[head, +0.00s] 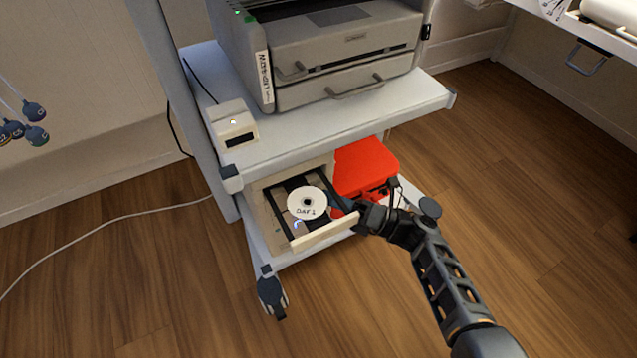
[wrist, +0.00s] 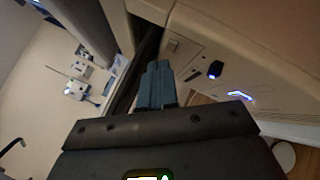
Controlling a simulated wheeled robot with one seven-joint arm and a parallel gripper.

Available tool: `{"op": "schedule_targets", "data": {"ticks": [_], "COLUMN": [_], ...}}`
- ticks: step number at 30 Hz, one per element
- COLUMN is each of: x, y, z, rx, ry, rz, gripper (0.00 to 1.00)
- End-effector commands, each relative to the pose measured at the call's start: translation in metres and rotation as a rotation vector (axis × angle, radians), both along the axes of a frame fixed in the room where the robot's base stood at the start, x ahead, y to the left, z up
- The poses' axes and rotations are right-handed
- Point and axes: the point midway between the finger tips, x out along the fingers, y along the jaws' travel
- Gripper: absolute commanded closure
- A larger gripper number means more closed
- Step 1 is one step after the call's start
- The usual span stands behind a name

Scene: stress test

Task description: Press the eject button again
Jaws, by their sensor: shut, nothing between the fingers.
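A beige disc drive (head: 267,212) sits on the cart's lower shelf. Its tray (head: 328,234) is out, holding a white disc (head: 307,203) labelled "DAY 1". My gripper (head: 340,204) reaches in from the right, beside the disc at the tray's right side. In the wrist view, its blue-grey fingers (wrist: 157,84) are together and empty. Beside them is a pale panel with a small square (wrist: 171,45), a dark oval with a blue glow (wrist: 215,69) and a bright bluish mark (wrist: 240,95). I cannot tell which is the eject button, or whether the fingertips touch anything.
A red case (head: 365,167) stands just right of the drive. The upper shelf (head: 330,118) overhangs them, carrying a grey printer (head: 345,50) and a small white device (head: 232,122). A pale cable (head: 110,222) crosses the floor at left. The floor in front is clear.

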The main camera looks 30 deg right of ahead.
Motion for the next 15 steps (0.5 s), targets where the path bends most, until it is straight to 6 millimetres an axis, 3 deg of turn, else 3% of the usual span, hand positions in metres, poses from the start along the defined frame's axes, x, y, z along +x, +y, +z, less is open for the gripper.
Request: {"op": "schedule_targets", "data": {"ticks": [15], "x": [0.007], "y": [0.0002], "z": [0.0005], "rx": [-0.001], "ry": [0.0], "rz": [0.001], "gripper": [1.0]}}
